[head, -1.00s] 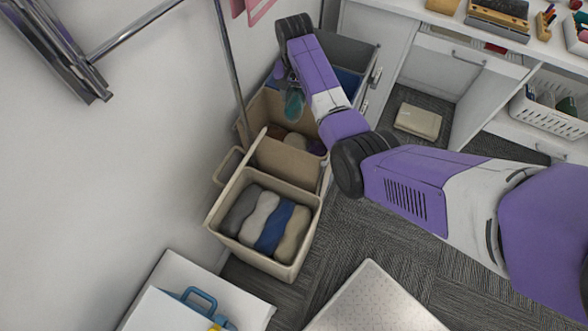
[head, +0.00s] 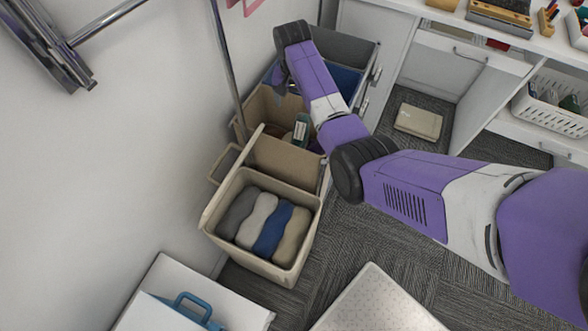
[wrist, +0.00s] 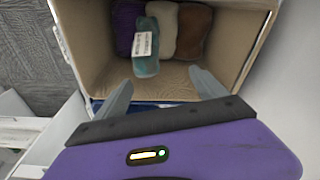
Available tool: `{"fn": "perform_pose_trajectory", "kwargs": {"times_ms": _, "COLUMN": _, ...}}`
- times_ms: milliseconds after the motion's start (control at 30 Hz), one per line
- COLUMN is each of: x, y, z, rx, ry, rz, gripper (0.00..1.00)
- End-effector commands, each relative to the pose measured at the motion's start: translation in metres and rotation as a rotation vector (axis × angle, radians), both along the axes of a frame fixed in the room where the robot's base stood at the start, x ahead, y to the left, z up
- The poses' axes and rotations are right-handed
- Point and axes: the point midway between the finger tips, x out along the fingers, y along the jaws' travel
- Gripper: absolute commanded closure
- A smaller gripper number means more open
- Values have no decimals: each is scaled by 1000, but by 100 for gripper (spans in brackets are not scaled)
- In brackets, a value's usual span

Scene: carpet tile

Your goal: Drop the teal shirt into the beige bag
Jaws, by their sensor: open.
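The teal shirt (wrist: 146,55), a small roll with a white label, is inside the beige bag (wrist: 105,75) in the wrist view. It overlaps the purple and cream rolls there; I cannot tell if it has come to rest. In the head view the shirt (head: 301,130) shows at the right part of the beige bag (head: 285,160), partly hidden by my arm. My gripper (wrist: 160,88) is open and empty, its fingers spread above the bag's near side, apart from the shirt. In the head view my gripper (head: 281,88) is small and partly hidden.
A cream bin (head: 212,212) with several rolled clothes stands in front of the bag. A blue bag (head: 345,80) is behind it. A metal pole (head: 228,65) rises close by on the left. Drawers and a desk (head: 400,10) stand to the right.

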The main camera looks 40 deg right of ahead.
Motion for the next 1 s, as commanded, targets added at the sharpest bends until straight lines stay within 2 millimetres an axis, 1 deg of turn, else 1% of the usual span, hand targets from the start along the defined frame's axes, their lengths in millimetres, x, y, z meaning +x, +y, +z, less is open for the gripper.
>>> {"fn": "perform_pose_trajectory", "kwargs": {"times_ms": 133, "x": 0, "y": 0, "z": 1, "rx": 1, "ry": 1, "rz": 0, "gripper": 18}}
{"fn": "perform_pose_trajectory", "kwargs": {"times_ms": 233, "x": 0, "y": 1, "z": 8, "rx": -1, "ry": -1, "rz": 0, "gripper": 18}}
{"fn": "perform_pose_trajectory", "kwargs": {"times_ms": 367, "x": -2, "y": 3, "z": 26, "rx": -2, "ry": -3, "rz": 0, "gripper": 18}}
{"fn": "perform_pose_trajectory", "kwargs": {"times_ms": 500, "x": -4, "y": 6, "z": 50, "rx": -2, "ry": -2, "rz": 1, "gripper": 18}}
{"fn": "perform_pose_trajectory", "kwargs": {"times_ms": 600, "x": -5, "y": 8, "z": 63, "rx": -2, "ry": -2, "rz": 1, "gripper": 18}}
{"fn": "perform_pose_trajectory", "kwargs": {"times_ms": 700, "x": -6, "y": 9, "z": 72, "rx": 0, "ry": -1, "rz": 0, "gripper": 18}}
{"fn": "perform_pose_trajectory", "kwargs": {"times_ms": 800, "x": -7, "y": 9, "z": 76, "rx": 0, "ry": 0, "rz": 0, "gripper": 18}}
{"fn": "perform_pose_trajectory", "kwargs": {"times_ms": 1000, "x": -7, "y": 10, "z": 77, "rx": 1, "ry": 1, "rz": 0, "gripper": 18}}
